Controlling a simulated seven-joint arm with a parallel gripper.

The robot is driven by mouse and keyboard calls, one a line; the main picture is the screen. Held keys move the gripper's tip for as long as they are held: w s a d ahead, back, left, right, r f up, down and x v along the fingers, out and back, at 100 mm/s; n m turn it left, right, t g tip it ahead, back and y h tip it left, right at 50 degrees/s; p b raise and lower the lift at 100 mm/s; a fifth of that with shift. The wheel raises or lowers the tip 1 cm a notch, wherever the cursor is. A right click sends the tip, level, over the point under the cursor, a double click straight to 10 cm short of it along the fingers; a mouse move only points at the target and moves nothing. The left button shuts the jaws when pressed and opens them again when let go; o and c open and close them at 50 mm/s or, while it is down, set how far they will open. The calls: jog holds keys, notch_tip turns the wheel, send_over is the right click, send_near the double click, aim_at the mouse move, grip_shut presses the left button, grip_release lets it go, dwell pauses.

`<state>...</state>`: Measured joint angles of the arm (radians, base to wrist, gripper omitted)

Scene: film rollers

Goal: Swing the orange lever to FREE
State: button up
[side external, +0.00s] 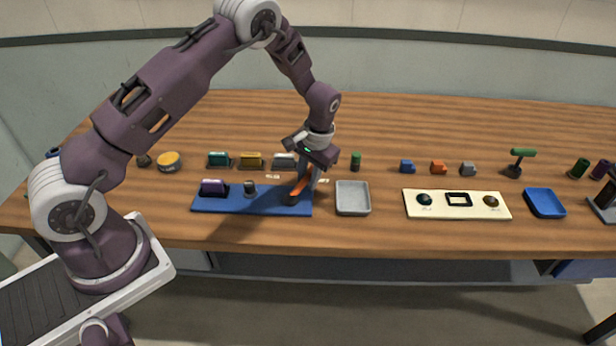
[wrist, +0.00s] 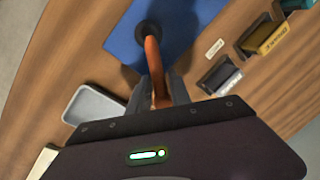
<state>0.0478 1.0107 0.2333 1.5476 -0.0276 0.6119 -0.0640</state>
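The orange lever (side external: 301,186) rises from a dark round pivot (side external: 289,199) at the right end of the blue board (side external: 225,205). It leans to the right towards its top. My gripper (side external: 309,174) is at the lever's upper part. In the wrist view the orange lever (wrist: 153,60) runs from its dark pivot (wrist: 147,30) down between the two fingers of my gripper (wrist: 158,88). The fingers lie close against both sides of it and look shut on it. Small white labels lie behind the lever, one to the left (side external: 272,177) and one to the right (side external: 322,181); their writing is too small to read.
A grey tray (side external: 353,198) stands just right of the blue board. A purple block (side external: 213,187) and a grey knob (side external: 250,189) are on the board's left. Teal (side external: 219,159), yellow (side external: 251,160) and grey (side external: 284,161) holders and a green cylinder (side external: 355,161) stand behind. A cream panel (side external: 456,204) lies further right.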

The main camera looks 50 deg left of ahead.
grip_shut()
